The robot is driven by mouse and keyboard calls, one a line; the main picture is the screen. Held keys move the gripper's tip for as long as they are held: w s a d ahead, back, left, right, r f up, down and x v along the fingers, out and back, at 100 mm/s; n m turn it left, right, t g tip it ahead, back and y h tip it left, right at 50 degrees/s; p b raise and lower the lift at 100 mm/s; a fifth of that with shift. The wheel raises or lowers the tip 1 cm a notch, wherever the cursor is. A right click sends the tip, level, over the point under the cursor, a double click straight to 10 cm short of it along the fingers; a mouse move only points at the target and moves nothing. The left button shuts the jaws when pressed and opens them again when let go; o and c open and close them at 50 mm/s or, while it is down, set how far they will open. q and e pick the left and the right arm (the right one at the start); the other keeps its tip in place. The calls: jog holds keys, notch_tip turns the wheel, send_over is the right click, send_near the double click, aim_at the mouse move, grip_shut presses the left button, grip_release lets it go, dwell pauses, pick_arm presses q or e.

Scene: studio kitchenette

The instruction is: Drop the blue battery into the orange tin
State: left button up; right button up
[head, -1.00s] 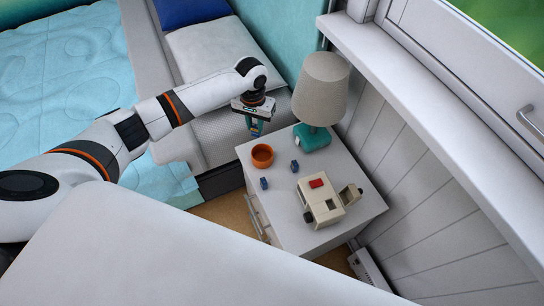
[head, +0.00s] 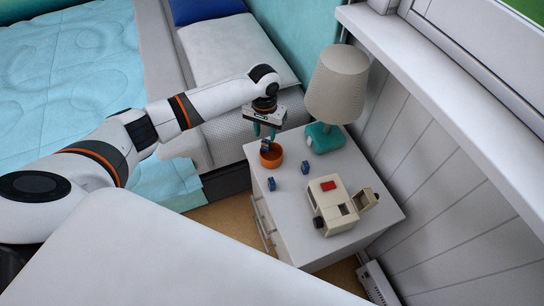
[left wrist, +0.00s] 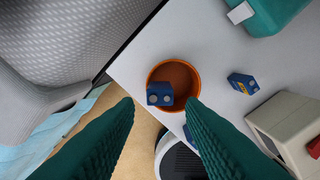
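The orange tin (head: 278,160) stands on the white bedside cabinet; in the left wrist view its rim (left wrist: 196,75) shows below my gripper. My left gripper (head: 265,134) is above the tin, with green fingers pointing down. Its fingers (left wrist: 160,102) are apart. A blue battery (head: 266,145) is just below the fingertips, over the tin's opening. In the left wrist view this battery (left wrist: 160,94) shows two round terminals, with gaps to both fingers. I cannot tell whether it is falling or resting on the tin. My right gripper is not in view.
Two more blue blocks lie on the cabinet, one in front of the tin (head: 271,184) and one to its right (head: 305,167). A teal-based lamp (head: 326,137) stands behind. A cream device with a red patch (head: 333,208) stands nearer the front. A bed is left.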

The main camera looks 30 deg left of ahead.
pick_arm(q)
jog(key=shift+o, duration=1)
notch_tip(320, 180, up, 12)
jog(key=p, duration=0.1)
jog(key=shift+f, duration=0.1)
